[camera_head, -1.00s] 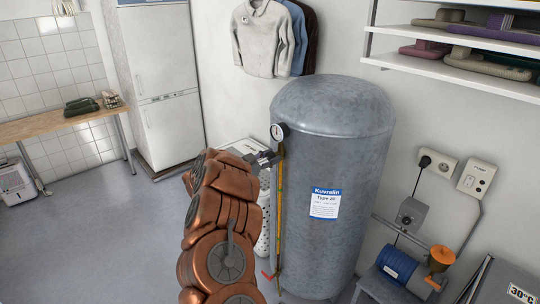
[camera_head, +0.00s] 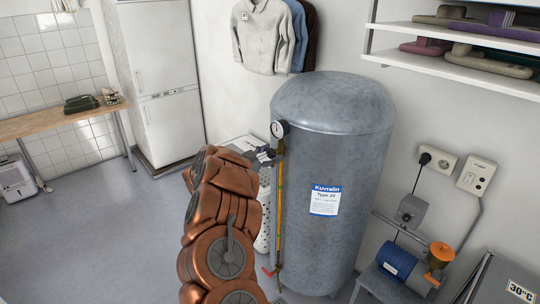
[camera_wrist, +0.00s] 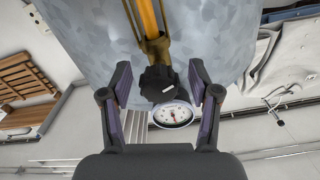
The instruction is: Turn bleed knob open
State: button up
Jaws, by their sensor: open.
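The black bleed knob (camera_wrist: 159,83) sits on a brass fitting at the end of a yellow sight tube (camera_wrist: 144,15) in the wrist view. A white bar mark shows on its face, tilted slightly. My gripper (camera_wrist: 160,75) is open, with one finger on either side of the knob and visible gaps between. I cannot tell the exact depth of the fingers relative to it. In the head view my gripper (camera_head: 268,155) is at the upper left side of the grey tank (camera_head: 350,160), by the top of the tube; the knob is hard to make out there.
A round pressure gauge (camera_head: 280,129) is close to my gripper; it also shows beside the knob in the wrist view (camera_wrist: 173,115). A red lever (camera_head: 267,272) is at the tube's bottom. A blue motor (camera_head: 396,263) stands right of the tank.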

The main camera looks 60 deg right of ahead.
jog(key=shift+a, duration=0.1)
jog(key=v, duration=1.1)
jog(key=shift+a, duration=0.4)
jog(key=shift+w, duration=0.1)
